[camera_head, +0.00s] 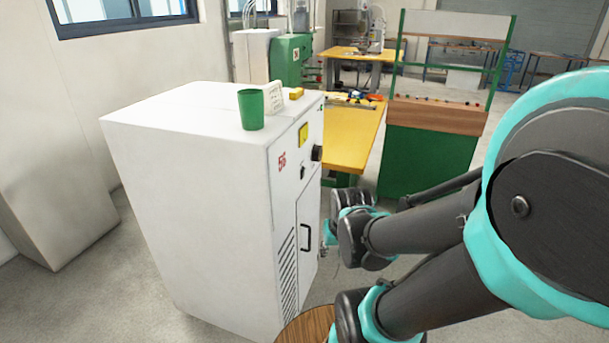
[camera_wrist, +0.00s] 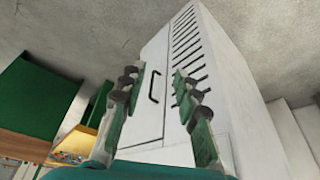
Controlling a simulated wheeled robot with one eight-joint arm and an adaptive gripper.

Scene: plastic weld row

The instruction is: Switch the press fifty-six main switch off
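The white cabinet marked 56 (camera_head: 215,190) stands at the centre left in the head view; it also shows upside down in the wrist view (camera_wrist: 225,75). A black rotary knob (camera_head: 316,153) is high on its front, beside a yellow plate (camera_head: 303,134). A smaller dark fitting (camera_head: 302,172) is below the plate. My gripper (camera_wrist: 158,82) is open and empty, with its fingers apart before the cabinet door. In the head view it is low beside the door, below the knob, and mostly hidden by my arm. The knob's setting is too small to tell.
A green cup (camera_head: 251,109), a white card (camera_head: 274,98) and a yellow block (camera_head: 296,93) stand on the cabinet top. The door has a black handle (camera_head: 307,238). A yellow table (camera_head: 352,140) and a green-panelled bench (camera_head: 425,160) are behind. A round wooden top (camera_head: 306,327) is at the bottom.

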